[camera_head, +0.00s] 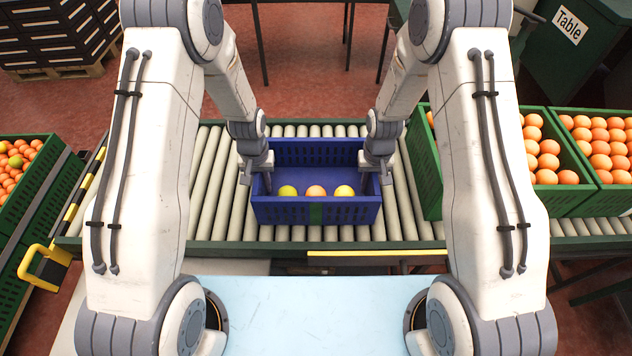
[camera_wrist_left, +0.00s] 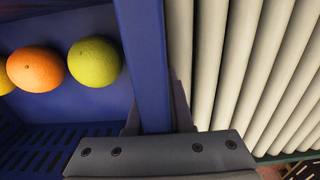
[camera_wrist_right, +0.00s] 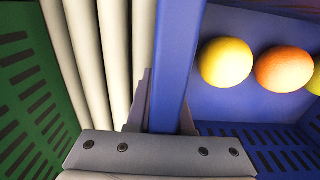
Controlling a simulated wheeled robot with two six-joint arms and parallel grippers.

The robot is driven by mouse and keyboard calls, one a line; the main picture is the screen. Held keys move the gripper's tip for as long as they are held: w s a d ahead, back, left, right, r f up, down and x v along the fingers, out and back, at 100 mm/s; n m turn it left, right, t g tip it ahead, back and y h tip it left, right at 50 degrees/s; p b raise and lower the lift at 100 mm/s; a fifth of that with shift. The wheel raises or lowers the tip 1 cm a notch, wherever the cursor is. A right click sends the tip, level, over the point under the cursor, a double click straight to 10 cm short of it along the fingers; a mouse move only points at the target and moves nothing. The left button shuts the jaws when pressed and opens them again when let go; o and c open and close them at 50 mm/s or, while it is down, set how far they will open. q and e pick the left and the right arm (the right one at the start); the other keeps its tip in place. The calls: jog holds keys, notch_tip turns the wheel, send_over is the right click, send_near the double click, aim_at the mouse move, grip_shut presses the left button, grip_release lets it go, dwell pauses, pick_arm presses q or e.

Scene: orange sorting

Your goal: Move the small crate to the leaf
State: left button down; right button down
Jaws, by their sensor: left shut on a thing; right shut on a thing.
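The small blue crate (camera_head: 280,212) sits on the roller conveyor, with a yellow-green fruit (camera_head: 287,191), an orange (camera_head: 315,191) and a yellow fruit (camera_head: 344,191) in a row inside. My left gripper (camera_head: 262,178) is shut on the crate's left side wall; this wall (camera_wrist_left: 145,60) runs between its fingers in the left wrist view. My right gripper (camera_head: 374,178) is shut on the right side wall, which shows in the right wrist view (camera_wrist_right: 175,60). No part is labelled as the leaf; I cannot tell which it is.
Rollers (camera_head: 215,190) lie bare left of the crate. A green crate of oranges (camera_head: 432,185) stands close on its right, with another (camera_head: 575,200) beyond. A yellow strip (camera_head: 375,253) edges the conveyor's front. A pale blue flat surface (camera_head: 320,310) lies nearer me, clear.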

pick_arm(q)
jog(key=shift+r, duration=0.2)
pick_arm(e)
jog(key=shift+r, duration=0.2)
